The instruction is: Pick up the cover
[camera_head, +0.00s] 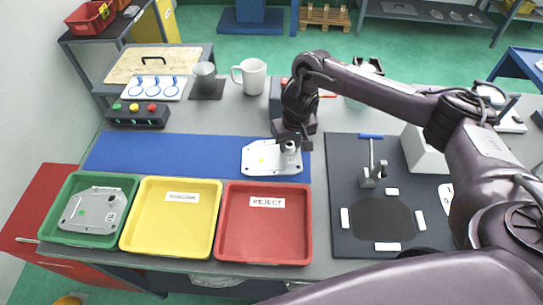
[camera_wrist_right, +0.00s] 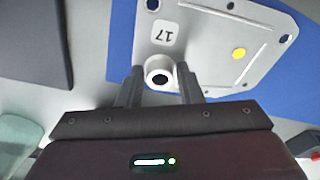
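A pale metal cover (camera_head: 262,160) with a yellow dot lies flat on the blue mat (camera_head: 150,153). In the right wrist view the cover (camera_wrist_right: 205,55) shows a label "17", slots along its edges and a round hollow boss (camera_wrist_right: 160,72). My right gripper (camera_head: 290,147) is over the cover's right end. In the wrist view its two fingers (camera_wrist_right: 161,82) stand on either side of the boss, with a narrow gap visible; the gripper looks open. A second cover (camera_head: 95,211) with a green dot lies in the green tray (camera_head: 60,232). My left gripper is not in view.
A yellow tray (camera_head: 170,252) and a red tray (camera_head: 262,258) marked REJECT stand in front of the mat. A dark fixture board (camera_head: 345,150) lies to the right.

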